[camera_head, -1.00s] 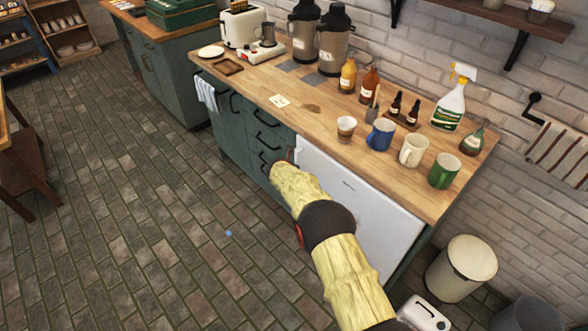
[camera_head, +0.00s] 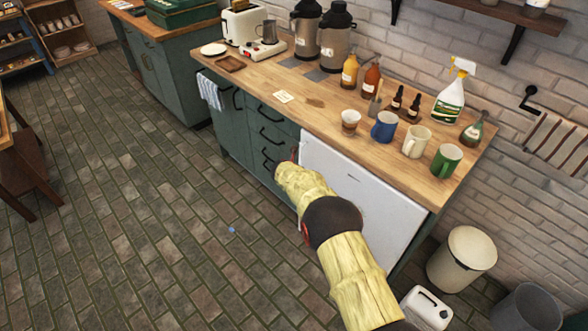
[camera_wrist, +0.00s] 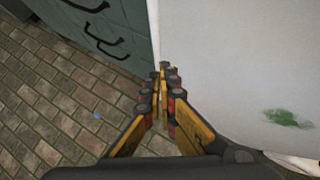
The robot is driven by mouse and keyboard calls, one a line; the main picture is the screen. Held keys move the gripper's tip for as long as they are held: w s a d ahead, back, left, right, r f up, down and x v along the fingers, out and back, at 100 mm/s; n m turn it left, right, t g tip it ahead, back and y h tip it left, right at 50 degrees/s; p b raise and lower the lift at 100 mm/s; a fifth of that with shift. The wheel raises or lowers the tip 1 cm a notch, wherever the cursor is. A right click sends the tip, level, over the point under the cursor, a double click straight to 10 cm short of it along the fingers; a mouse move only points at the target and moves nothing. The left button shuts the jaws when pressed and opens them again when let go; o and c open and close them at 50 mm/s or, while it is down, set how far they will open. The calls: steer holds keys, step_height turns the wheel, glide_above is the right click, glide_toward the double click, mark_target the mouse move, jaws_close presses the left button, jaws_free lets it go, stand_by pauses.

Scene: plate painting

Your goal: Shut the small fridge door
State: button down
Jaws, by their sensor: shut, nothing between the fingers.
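The white small fridge door (camera_head: 375,205) is under the right part of the wooden counter. It looks flush, or nearly flush, with the green cabinet front beside it; a small gap would be hard to see. My arm crosses in front of it and hides its lower left part. In the wrist view the door (camera_wrist: 230,60) fills the right side, with a green smear low on it. My gripper (camera_wrist: 163,72) is shut and empty, its tips at the door's left edge, close to the seam with the cabinet. I cannot tell whether the tips touch the door.
Green drawers (camera_head: 268,140) with dark handles stand left of the fridge. Mugs, bottles and a spray bottle (camera_head: 452,100) stand on the counter (camera_head: 330,115). A bin (camera_head: 462,258) and a white canister (camera_head: 427,308) stand right of the fridge.

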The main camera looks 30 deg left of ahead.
steer(key=p+v, duration=0.1)
steer(key=v, duration=0.8)
steer(key=shift+s+p, duration=0.15)
steer(key=shift+p, duration=0.25)
steer(key=shift+r, duration=0.15)
